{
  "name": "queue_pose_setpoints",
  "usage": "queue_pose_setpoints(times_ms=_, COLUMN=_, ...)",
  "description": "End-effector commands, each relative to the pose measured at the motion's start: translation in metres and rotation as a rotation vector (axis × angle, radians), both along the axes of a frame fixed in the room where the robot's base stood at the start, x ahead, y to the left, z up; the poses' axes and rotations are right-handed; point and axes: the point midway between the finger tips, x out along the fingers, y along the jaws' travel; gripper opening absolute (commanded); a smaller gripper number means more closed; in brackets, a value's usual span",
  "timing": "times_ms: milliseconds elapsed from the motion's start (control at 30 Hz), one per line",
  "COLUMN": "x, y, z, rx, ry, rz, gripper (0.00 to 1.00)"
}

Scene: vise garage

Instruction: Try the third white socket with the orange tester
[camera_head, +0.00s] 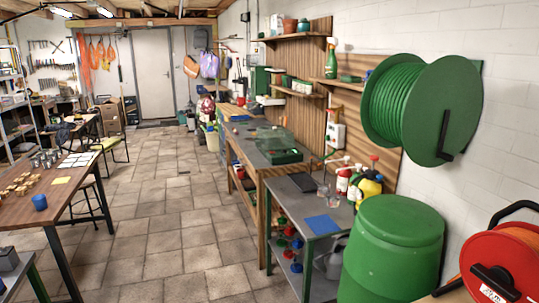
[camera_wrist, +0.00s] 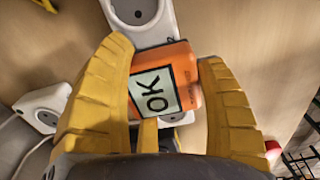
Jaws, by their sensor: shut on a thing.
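The tester's pale screen reads "OK" in dark letters and faces the camera, tilted. The tester lies over part of a white socket strip (camera_wrist: 158,30). One round socket (camera_wrist: 135,8) shows above the tester. A small mark like a "2" is by the tester's top edge. Another white socket (camera_wrist: 43,108) shows at the left, beside the left finger. The tester hides what is behind it, so I cannot tell whether its plug is in a socket.
A light wooden surface (camera_wrist: 255,35) lies behind the sockets. A black wire rack (camera_wrist: 300,160) and a red-and-white object (camera_wrist: 272,148) are at lower right. In the head view, a green barrel (camera_head: 392,250) and workbench (camera_head: 262,150) stand right of clear tiled floor (camera_head: 165,215).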

Motion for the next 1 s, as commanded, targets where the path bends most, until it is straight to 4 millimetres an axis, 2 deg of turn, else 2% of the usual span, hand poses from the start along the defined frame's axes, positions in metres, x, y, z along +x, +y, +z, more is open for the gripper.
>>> queue_pose_setpoints(times_ms=33, x=0.000, y=0.000, z=0.000, rx=0.000, ry=0.000, rz=0.000, gripper=0.50)
queue_pose_setpoints(times_ms=300, x=0.000, y=0.000, z=0.000, rx=0.000, ry=0.000, rz=0.000, gripper=0.29)
queue_pose_setpoints(times_ms=1000, x=0.000, y=0.000, z=0.019, rx=-0.001, ry=0.000, rz=0.000, gripper=0.29)
